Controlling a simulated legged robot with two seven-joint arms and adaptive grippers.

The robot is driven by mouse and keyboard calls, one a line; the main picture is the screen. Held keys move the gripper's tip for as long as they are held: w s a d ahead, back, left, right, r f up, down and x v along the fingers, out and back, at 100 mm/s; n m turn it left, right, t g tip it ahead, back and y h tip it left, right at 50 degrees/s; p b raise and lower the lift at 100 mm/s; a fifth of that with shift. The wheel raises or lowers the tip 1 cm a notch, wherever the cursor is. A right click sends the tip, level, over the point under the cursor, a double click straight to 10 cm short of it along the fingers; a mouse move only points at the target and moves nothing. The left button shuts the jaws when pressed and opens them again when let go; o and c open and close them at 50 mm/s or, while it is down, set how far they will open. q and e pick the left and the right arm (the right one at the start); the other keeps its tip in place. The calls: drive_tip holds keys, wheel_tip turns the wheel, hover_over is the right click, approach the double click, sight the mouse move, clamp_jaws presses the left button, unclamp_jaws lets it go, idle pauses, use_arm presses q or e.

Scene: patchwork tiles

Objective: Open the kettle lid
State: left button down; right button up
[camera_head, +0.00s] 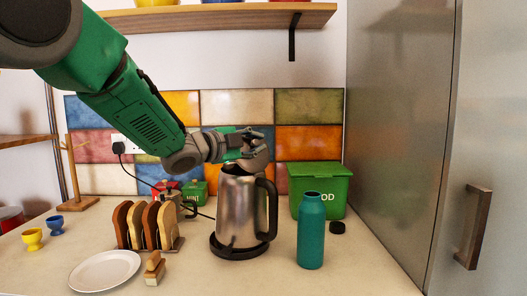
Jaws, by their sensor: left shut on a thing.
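The brushed-metal kettle (237,213) stands upright on its black base (239,250) in the middle of the counter, its black handle on the right. My left gripper (251,145) is right above the kettle's top, at the end of my green arm. Its fingers are shut on what looks like the kettle lid (258,161), a grey rounded piece tilted up over the rim. The fingers partly hide the lid, so its exact angle is hard to tell. My right gripper is not in view.
A teal bottle (311,231) and a green bin (327,190) stand right of the kettle. A toast rack (150,226), a white plate (104,271) and a small brush (154,268) lie to the left. A tall metal cabinet (400,130) closes off the right side.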

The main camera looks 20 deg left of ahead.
use_arm(q)
drive_tip(key=shift+s+a+f+m+b, duration=0.15)
drive_tip(key=shift+a+m+b, duration=0.1)
drive_tip(key=shift+a, duration=0.2)
drive_tip(key=shift+s+a+r+m+b, duration=0.1)
drive_tip(key=shift+a+m, duration=0.15)
drive_tip(key=shift+a, duration=0.2)
drive_tip(key=shift+d, duration=0.9)
drive_tip(key=shift+a+f, duration=0.1)
drive_tip(key=shift+a, duration=0.5)
